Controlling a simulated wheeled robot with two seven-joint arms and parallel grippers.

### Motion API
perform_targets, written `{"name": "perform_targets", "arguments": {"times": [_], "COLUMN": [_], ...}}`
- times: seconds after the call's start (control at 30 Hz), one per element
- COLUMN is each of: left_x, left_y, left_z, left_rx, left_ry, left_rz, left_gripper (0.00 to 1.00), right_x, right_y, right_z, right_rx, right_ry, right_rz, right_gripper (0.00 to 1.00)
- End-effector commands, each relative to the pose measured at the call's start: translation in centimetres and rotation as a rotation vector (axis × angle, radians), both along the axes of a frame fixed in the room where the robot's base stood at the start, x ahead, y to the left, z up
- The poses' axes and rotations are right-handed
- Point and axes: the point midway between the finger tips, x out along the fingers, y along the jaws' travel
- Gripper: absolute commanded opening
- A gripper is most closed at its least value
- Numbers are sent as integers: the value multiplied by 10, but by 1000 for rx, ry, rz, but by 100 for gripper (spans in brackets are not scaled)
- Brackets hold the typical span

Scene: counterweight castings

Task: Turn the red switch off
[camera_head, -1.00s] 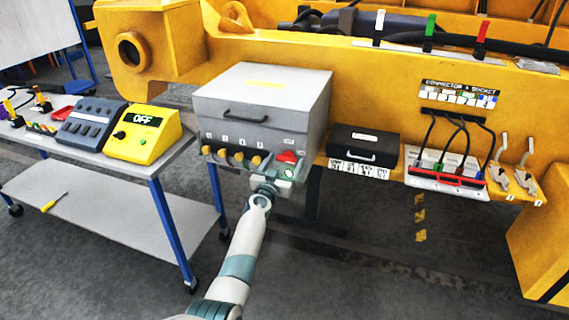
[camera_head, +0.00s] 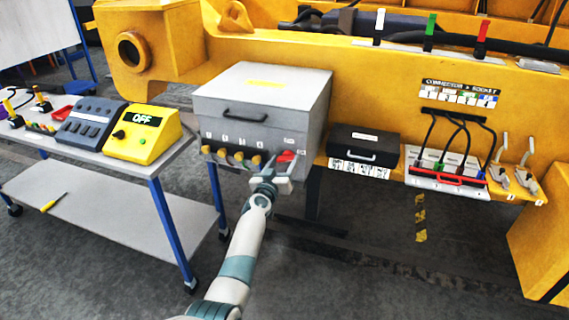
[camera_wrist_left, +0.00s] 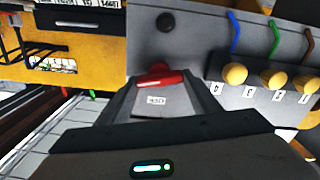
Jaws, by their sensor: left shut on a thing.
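The red switch (camera_head: 286,156) is on the front face of the grey box (camera_head: 262,97), near its lower right corner. My left gripper (camera_head: 277,171) is at that corner and partly covers the switch. In the left wrist view the red switch (camera_wrist_left: 158,78) lies between the tips of the left gripper's fingers (camera_wrist_left: 160,73), which are shut on it. I cannot tell whether the switch is on or off. My right gripper is not in view.
Several yellow knobs (camera_head: 238,155) line the box front left of the switch; they also show in the left wrist view (camera_wrist_left: 273,78). A black case (camera_head: 363,145) and a connector panel (camera_head: 445,172) are to the right. A trolley with a yellow "OFF" box (camera_head: 146,134) stands left.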

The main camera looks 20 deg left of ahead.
Motion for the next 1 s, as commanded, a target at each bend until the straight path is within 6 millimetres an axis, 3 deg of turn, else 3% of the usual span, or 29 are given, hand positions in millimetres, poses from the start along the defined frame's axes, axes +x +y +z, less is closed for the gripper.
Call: {"name": "perform_targets", "arguments": {"times": [1.0], "left_x": [0], "left_y": [2], "left_z": [-3], "left_rx": [-959], "left_ry": [34], "left_rz": [0], "left_gripper": [34], "right_x": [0], "right_y": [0], "right_z": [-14], "right_rx": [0], "right_ry": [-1], "right_rz": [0], "right_gripper": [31]}}
